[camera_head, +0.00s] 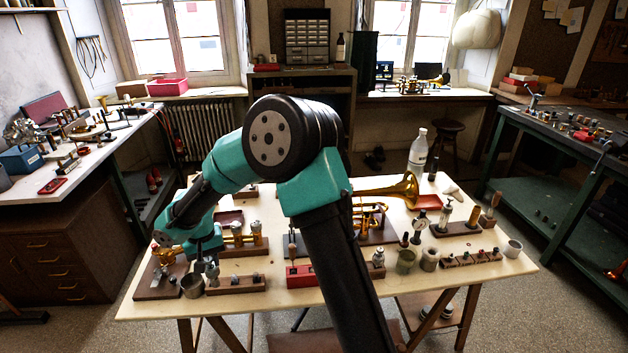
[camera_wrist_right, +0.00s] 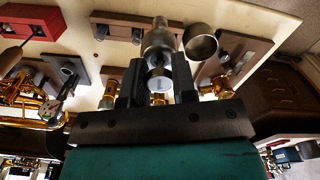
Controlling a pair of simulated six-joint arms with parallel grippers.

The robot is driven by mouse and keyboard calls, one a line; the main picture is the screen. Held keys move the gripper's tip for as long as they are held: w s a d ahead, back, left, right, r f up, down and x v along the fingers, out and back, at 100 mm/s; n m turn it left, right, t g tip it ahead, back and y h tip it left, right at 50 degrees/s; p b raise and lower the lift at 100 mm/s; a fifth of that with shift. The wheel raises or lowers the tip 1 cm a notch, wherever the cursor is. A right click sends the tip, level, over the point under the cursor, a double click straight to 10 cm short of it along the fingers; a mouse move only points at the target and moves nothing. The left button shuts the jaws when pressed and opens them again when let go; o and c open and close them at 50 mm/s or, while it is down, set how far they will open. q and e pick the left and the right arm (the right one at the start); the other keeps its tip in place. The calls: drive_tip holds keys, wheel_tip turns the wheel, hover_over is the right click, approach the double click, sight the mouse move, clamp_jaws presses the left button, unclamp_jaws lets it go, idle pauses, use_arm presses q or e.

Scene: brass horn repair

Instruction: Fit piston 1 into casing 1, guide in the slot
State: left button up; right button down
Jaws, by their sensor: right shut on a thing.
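My right gripper (camera_head: 208,255) is low over the left front part of the pale work table, partly hidden by my own wrist. In the right wrist view its fingers (camera_wrist_right: 158,88) are shut on a silvery cylinder, apparently a piston (camera_wrist_right: 158,42). The piston's narrow end points away from the gripper. Upright brass casings (camera_head: 237,232) stand on a wooden base behind and right of the gripper. Brass parts (camera_wrist_right: 220,86) also show beside the fingers in the wrist view. I cannot tell which casing is number 1, nor see a slot or guide. My left gripper is not in view.
A metal cup (camera_head: 193,286) stands close to the held piston. A wooden rack (camera_head: 236,285) and a red block (camera_head: 300,276) lie along the front edge. A brass horn (camera_head: 400,190), a bottle (camera_head: 418,150) and small jars (camera_head: 405,260) are farther right. My arm covers the table's middle.

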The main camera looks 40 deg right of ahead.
drive_tip(key=shift+d, duration=0.15)
drive_tip(key=s+d+r, duration=0.1)
drive_tip(key=d+r, duration=0.2)
drive_tip(key=d, duration=1.1)
drive_tip(key=s+d+r+m, duration=0.1)
drive_tip(key=d+r, duration=0.2)
drive_tip(key=d, duration=1.1)
drive_tip(key=s+d+r, duration=0.1)
drive_tip(key=d+r, duration=0.1)
drive_tip(key=d, duration=1.2)
drive_tip(key=shift+s+d+r, duration=0.35)
drive_tip(key=shift+d+r, duration=0.05)
drive_tip(key=shift+f, duration=0.1)
drive_tip(key=shift+f, duration=1.8)
wheel_tip(320, 180, down, 7)
idle(0.4)
